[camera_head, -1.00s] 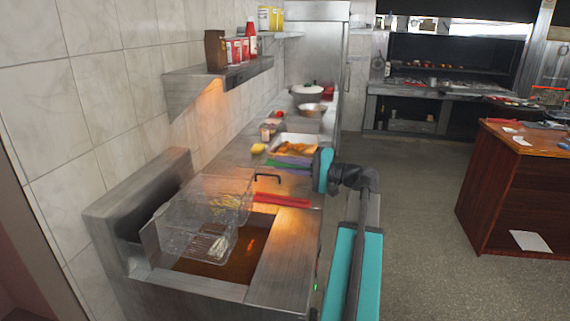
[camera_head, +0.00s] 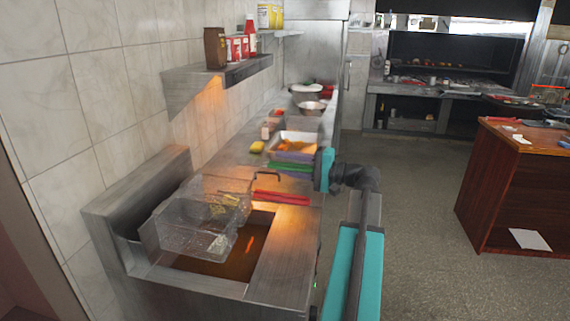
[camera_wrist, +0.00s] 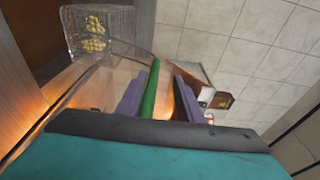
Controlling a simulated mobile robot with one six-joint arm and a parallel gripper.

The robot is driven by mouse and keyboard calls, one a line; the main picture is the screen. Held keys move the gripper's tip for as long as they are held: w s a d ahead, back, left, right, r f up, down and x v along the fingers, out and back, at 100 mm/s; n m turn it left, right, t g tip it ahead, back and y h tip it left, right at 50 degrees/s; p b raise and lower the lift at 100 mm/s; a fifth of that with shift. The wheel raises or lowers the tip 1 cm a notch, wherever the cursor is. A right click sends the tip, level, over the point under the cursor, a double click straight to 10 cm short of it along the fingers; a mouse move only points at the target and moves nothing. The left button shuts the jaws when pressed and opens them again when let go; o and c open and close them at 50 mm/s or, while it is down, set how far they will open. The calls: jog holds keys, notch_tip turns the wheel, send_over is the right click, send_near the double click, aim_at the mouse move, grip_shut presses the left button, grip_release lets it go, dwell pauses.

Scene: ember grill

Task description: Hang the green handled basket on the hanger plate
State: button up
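The green handle (camera_head: 290,167) runs beside my gripper in the head view. In the wrist view the green handle (camera_wrist: 151,88) lies between the two purple fingers of my gripper (camera_wrist: 160,92). It is close to the left finger, with a gap to the right one, so the gripper looks open around it. In the head view my teal gripper (camera_head: 323,169) is at the counter's right edge. A wire basket (camera_head: 200,225) with yellow food is over the fryer oil. The grey upright plate (camera_head: 128,205) behind the fryer looks like the hanger plate; contact with the basket is unclear.
A red handle (camera_head: 281,198) lies nearer along the fryer's back edge. A metal tray (camera_head: 295,143), a yellow item (camera_head: 257,147) and pots stand further along the counter. A wall shelf (camera_head: 215,82) holds containers.

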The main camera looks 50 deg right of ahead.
jog(key=b+v, duration=0.2)
jog(key=v, duration=1.1)
jog(key=shift+s+d, duration=0.1)
jog(key=shift+s, duration=0.1)
dwell(0.5)
